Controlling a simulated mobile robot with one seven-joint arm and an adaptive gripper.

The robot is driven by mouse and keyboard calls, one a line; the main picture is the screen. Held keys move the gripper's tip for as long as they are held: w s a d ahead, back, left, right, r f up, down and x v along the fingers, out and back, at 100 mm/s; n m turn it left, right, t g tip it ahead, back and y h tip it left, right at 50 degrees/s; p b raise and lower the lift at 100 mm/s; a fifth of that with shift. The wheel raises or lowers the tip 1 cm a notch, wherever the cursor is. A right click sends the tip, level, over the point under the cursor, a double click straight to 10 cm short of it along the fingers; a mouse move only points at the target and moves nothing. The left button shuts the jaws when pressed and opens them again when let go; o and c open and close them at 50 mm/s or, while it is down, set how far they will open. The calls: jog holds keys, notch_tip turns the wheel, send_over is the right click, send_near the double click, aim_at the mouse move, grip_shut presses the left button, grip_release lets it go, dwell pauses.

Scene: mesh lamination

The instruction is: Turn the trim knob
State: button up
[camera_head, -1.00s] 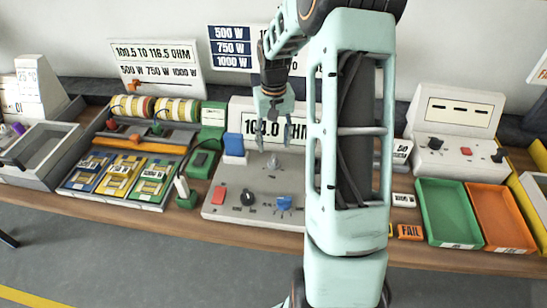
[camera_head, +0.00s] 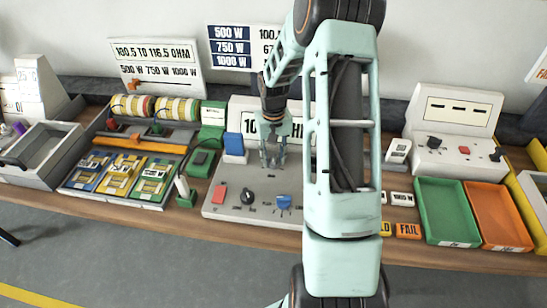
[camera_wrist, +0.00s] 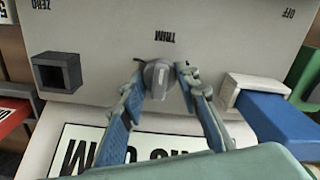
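The trim knob (camera_wrist: 157,78) is a small grey knob with a pale pointer line, below the TRIM label on the light grey panel (camera_wrist: 110,25) in the wrist view. My gripper (camera_wrist: 160,68) has one finger on each side of it, the fingertips close against its sides with no clear gap. The display (camera_head: 248,112) behind is partly covered by my gripper.
A blue block (camera_wrist: 280,120) in a white holder is right of my fingers in the wrist view. A black square socket (camera_wrist: 56,72) is to the left.

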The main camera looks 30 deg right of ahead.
jog(key=c, duration=0.5)
jog(key=shift+c, duration=0.2)
jog(key=shift+n, duration=0.3)
jog(key=n, duration=0.3)
jog(key=shift+b, duration=0.35)
jog(key=shift+n, duration=2.1)
jog(key=o, duration=1.2)
jog(key=shift+c, duration=0.2)
